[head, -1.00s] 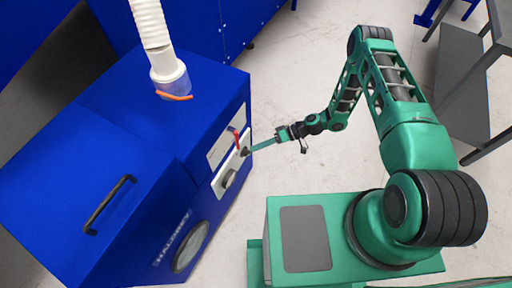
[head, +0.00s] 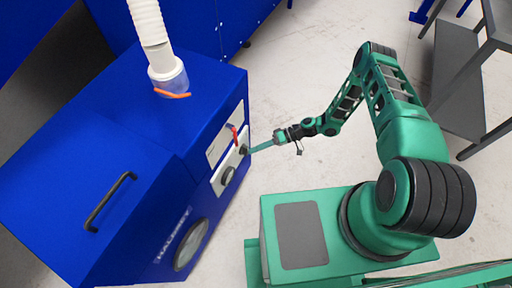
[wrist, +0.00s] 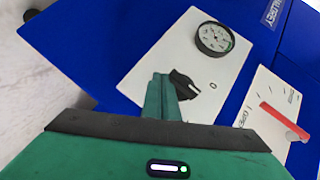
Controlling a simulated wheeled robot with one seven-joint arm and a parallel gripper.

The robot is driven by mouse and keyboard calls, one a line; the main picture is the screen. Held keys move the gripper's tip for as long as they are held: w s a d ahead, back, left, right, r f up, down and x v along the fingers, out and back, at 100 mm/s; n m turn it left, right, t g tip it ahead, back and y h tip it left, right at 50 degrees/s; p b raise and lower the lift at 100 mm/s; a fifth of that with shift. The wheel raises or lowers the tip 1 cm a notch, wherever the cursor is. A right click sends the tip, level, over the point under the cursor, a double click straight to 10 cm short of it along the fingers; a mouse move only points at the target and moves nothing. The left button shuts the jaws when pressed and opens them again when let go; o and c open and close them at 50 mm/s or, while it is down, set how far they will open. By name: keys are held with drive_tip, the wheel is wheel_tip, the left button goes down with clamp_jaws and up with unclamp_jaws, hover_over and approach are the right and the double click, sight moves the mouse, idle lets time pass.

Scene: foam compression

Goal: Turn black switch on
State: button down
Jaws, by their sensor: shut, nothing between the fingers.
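The black switch (wrist: 184,84) is a rotary knob on a white panel (wrist: 150,75) of the blue machine. In the wrist view a white mark shows at its lower right end, and a "0" is printed to its right. The switch is small and dark in the head view (head: 244,150). My gripper (wrist: 162,98) is shut and empty. Its green fingers are at the left side of the knob, overlapping its edge in the picture; I cannot tell whether they touch. In the head view my gripper (head: 256,148) reaches the panel from the right.
A round gauge (wrist: 214,38) sits beside the switch on the same panel. A red lever (wrist: 285,122) stands on a neighbouring white panel marked "OPEN". The blue machine (head: 150,120) has a white hose (head: 150,25) on top. Bare floor lies behind my arm.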

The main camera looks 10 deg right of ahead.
drive_tip(key=shift+s+a+f, duration=0.2)
drive_tip(key=shift+s+f, duration=0.15)
drive_tip(key=shift+f, duration=0.1)
idle(1.1)
drive_tip(key=shift+r, duration=0.15)
drive_tip(key=w+d+r, duration=0.2)
drive_tip(key=w+d, duration=0.4)
drive_tip(key=d, duration=0.6)
wheel_tip(320, 180, up, 11)
drive_tip(key=s+a+n+t+h, duration=0.1)
drive_tip(key=s+n+h, duration=0.1)
drive_tip(key=s+d+f+x, duration=0.1)
drive_tip(key=s+x, duration=0.1)
drive_tip(key=x, duration=1.1)
drive_tip(key=shift+f, duration=0.2)
